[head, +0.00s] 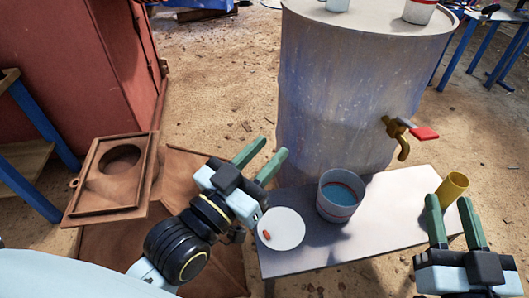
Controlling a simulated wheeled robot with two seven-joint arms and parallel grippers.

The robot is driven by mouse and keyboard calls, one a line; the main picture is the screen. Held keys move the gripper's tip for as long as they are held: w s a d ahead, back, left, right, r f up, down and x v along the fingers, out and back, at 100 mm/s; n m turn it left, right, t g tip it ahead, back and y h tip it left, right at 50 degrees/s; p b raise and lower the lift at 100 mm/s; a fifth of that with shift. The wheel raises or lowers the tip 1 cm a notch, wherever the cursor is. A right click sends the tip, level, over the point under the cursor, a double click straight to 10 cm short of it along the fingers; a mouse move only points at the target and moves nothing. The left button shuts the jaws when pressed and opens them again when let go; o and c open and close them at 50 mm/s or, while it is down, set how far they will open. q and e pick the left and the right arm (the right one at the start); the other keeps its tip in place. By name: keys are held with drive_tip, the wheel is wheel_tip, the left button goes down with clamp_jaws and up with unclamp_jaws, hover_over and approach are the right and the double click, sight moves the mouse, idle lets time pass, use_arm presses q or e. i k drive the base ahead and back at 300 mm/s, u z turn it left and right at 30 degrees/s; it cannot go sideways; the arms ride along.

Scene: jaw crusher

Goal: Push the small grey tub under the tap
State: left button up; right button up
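The small grey tub (337,208), with a blue inside, stands upright on the low grey bench (385,222). The brass tap (402,148) with a red handle (424,133) sticks out of the big grey drum (345,95), above and to the right of the tub. The tub is not below the spout. My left gripper (267,156) is open and empty, left of the tub and apart from it. My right gripper (450,203) has its fingers apart at the bench's right end, right of the tub.
A yellow cup (454,184) stands close behind the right fingertips; I cannot tell whether they touch. A white plate (288,236) with a small orange piece (267,235) lies left of the tub. The bench between tub and yellow cup is clear. A rusty hatch (115,180) is at left.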

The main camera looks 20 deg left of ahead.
sight(341, 192)
drive_tip(key=k, duration=1)
